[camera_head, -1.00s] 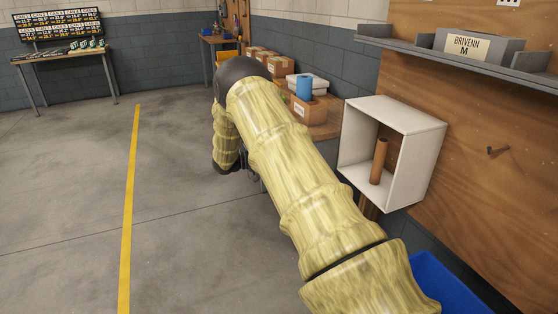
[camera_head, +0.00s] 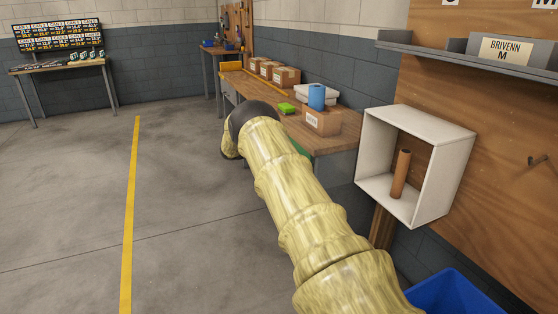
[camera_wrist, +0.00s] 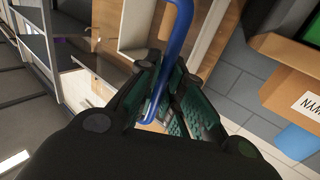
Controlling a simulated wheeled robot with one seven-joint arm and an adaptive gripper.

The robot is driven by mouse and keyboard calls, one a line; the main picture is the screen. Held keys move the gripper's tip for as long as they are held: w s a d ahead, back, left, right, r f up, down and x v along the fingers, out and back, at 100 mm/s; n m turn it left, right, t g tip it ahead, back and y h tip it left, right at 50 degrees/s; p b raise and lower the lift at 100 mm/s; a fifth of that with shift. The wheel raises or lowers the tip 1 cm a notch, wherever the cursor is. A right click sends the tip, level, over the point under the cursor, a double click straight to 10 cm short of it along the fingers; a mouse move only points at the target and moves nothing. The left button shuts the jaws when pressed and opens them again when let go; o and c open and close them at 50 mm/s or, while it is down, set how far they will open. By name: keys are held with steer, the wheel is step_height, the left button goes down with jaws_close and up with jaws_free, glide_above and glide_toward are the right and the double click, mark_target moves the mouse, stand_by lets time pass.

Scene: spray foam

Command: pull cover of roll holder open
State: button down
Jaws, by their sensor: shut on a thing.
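A white open-fronted box (camera_head: 440,185) is on the wooden post and panel at the right of the head view. A brown tube (camera_head: 400,174) stands in it; this looks like the roll holder, but I cannot make out its cover. My gripper (camera_wrist: 168,100) shows in the wrist view, its green-padded fingers shut on a blue bent rod (camera_wrist: 180,35). The rod runs from the top edge down between the fingers and ends in a hook. What its upper end joins is out of view. In the head view my arm hides the gripper.
A wooden workbench (camera_head: 335,139) holds a cardboard box (camera_head: 322,122), a blue roll (camera_head: 317,97) and other boxes. A blue bin (camera_head: 455,292) is at the lower right. A grey shelf (camera_head: 470,57) juts out above. The floor left of my arm is clear.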

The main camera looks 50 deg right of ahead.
steer(key=shift+w+d+m+y, duration=0.3)
steer(key=shift+w+d+y, duration=0.1)
steer(key=shift+w+d, duration=0.2)
steer(key=c, duration=1.5)
jaws_free()
steer(key=shift+w, duration=0.1)
steer(key=shift+w+a, duration=0.1)
steer(key=shift+g, duration=0.3)
steer(key=v, duration=0.5)
steer(key=shift+w, duration=0.15)
steer(key=shift+v, duration=1)
